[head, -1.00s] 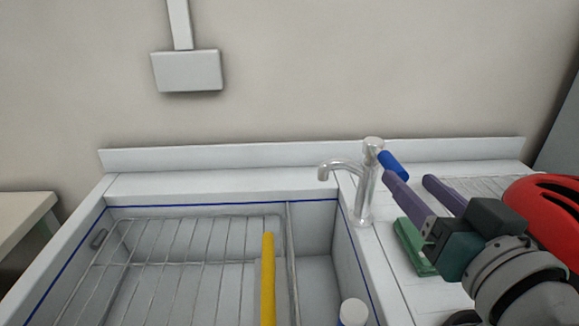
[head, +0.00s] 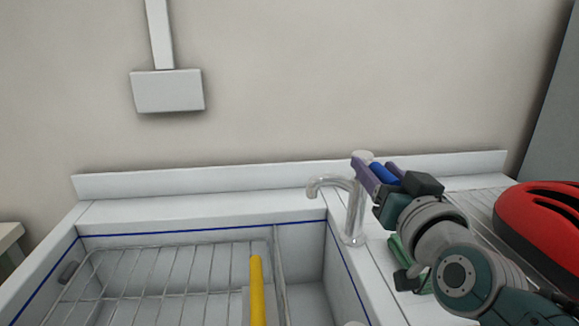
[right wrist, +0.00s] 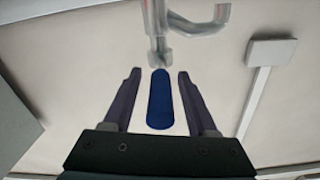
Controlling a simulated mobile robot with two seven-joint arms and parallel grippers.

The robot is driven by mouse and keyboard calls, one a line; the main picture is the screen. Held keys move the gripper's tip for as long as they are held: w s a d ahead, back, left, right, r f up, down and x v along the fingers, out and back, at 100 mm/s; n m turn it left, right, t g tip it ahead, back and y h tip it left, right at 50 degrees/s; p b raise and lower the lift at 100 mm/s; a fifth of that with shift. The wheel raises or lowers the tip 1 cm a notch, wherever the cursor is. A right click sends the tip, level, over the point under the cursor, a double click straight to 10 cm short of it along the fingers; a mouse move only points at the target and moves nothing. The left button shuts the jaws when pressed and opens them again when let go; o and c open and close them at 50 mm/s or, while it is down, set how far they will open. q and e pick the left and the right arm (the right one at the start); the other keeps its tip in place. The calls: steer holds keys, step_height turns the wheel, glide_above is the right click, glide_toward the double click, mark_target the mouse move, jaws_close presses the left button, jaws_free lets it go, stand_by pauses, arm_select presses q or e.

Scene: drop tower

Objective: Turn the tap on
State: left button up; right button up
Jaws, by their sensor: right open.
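The silver tap (head: 352,215) stands upright on the counter behind the right part of the sink, its spout pointing left over the basin. It also shows at the top of the right wrist view (right wrist: 157,25). Its blue lever handle (head: 384,173) sticks out to the right of the tap head. My right gripper (head: 376,170) is open, with its purple fingers on either side of the handle. In the right wrist view the blue handle (right wrist: 160,100) lies between the two fingers (right wrist: 160,95), with a gap visible on both sides. My left gripper is not in view.
The sink (head: 200,215) holds a wire rack (head: 160,275) and a yellow bar-shaped thing (head: 257,290). A red helmet (head: 540,220) and a green item (head: 398,252) lie on the drainboard at right, close to my right arm. A wall box (head: 167,91) hangs high above.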

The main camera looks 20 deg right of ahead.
jaws_close()
stand_by(0.5)
stand_by(1.0)
